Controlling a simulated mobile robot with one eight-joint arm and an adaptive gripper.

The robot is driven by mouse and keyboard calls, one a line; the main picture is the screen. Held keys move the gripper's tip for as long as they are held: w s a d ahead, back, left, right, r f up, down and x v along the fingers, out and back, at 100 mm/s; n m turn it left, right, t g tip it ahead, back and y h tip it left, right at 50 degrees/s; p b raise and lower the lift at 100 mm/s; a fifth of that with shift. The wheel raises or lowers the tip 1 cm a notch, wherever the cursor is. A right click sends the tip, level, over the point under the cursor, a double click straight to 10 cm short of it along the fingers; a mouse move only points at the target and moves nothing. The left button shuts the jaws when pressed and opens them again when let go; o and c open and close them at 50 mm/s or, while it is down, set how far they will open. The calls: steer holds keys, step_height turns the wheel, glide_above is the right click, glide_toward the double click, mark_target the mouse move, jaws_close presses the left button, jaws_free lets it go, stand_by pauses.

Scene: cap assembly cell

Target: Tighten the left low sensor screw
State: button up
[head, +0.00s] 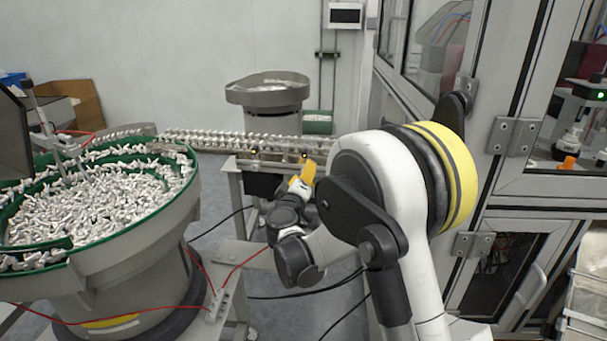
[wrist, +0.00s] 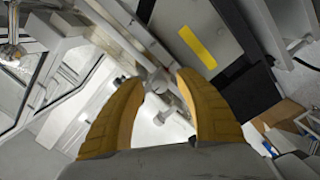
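My gripper (head: 303,178), with yellow fingers, is in front of the feed rail in the head view, near the right end of its front side. In the wrist view my gripper (wrist: 160,80) has its two fingers wide apart with nothing held between them. A small grey knob-like part (wrist: 157,84) shows between the fingertips; I cannot tell whether it is a sensor screw or whether a finger touches it. In the head view a small dark fitting with a yellow spot (head: 254,151) sits at the rail's left front. A similar fitting (head: 304,156) sits just above my gripper.
The feed rail (head: 228,142) carries a row of pale parts. A large green-rimmed bowl (head: 130,238) full of pale parts stands at left. A grey bowl feeder (head: 268,97) stands behind the rail. A machine cabinet (head: 520,130) closes the right side. Red and black cables cross below.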

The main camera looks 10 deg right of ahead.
steer(key=v, duration=1.2)
